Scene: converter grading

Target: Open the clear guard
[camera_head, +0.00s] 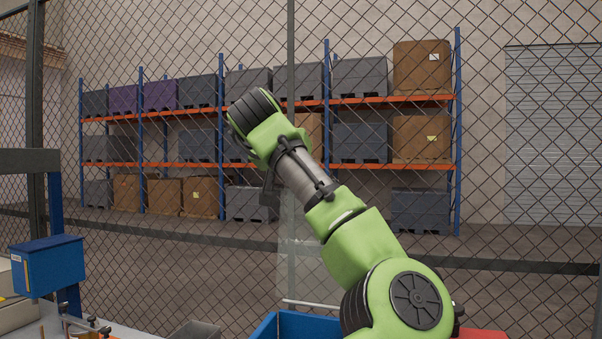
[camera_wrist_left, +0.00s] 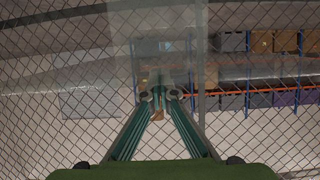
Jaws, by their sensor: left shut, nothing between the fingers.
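The clear guard (camera_head: 312,255) shows as a faint see-through panel in the lower middle of the head view, with a pale bar along its lower edge. My green arm crosses in front of its right part. In the left wrist view the scene is upside down, and a pale see-through panel (camera_wrist_left: 160,40) fills the upper middle. My left gripper (camera_wrist_left: 160,95) is shut and empty, its fingers pointing towards that panel; I cannot tell whether they touch it. In the head view its fingers cannot be made out. My right gripper is not in view.
A wire-mesh fence (camera_head: 520,150) stands beyond, with racks of boxes (camera_head: 360,142) behind it. A blue box (camera_head: 48,264) is at the left. A blue bin (camera_head: 300,326), a grey tray (camera_head: 196,331) and a red item (camera_head: 485,334) lie along the bottom edge.

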